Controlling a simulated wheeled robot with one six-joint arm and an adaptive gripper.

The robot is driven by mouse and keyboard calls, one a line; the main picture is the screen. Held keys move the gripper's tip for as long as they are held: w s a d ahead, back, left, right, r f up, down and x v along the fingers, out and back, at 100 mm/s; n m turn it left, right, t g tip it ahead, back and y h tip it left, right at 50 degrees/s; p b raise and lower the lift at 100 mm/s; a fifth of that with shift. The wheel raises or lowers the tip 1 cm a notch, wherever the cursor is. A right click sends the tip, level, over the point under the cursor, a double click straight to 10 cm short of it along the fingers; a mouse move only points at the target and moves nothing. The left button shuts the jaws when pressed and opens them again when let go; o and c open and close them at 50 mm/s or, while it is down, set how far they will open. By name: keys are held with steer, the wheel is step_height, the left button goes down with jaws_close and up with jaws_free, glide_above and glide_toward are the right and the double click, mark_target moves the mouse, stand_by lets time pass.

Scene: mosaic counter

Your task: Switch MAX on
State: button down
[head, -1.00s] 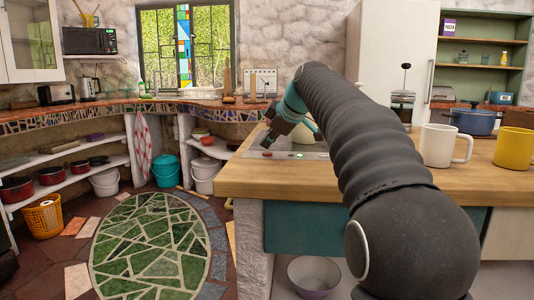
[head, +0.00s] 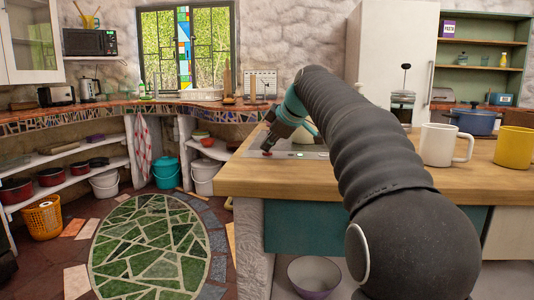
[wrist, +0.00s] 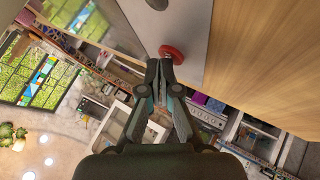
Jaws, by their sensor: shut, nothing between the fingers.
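A flat grey control panel (head: 283,156) lies on the wooden counter at its far left corner; it also shows in the wrist view (wrist: 195,20). A red round button (wrist: 172,54) sits on the panel, and it shows small in the head view (head: 267,154). A pale grey knob or button (wrist: 157,3) is at the top edge of the wrist view. My gripper (wrist: 161,66) is shut and empty, its fingertips right at the red button. I cannot tell whether they touch it. A small green spot (head: 299,155) shows on the panel. No MAX label is readable.
A white mug (head: 437,146), a yellow mug (head: 515,148), a French press (head: 403,106) and a blue pot (head: 473,122) stand on the wooden counter (head: 300,180) to the right of my arm. The counter's front left is clear.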

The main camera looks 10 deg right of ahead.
mark_target(268, 154)
steer(key=shift+r, duration=0.1)
stand_by(0.3)
steer(key=shift+r+p, duration=0.45)
steer(key=shift+p, duration=0.05)
step_height(268, 154, up, 4)
steer(key=p, duration=0.4)
steer(key=shift+r, duration=1)
steer(key=shift+s, duration=0.15)
stand_by(0.4)
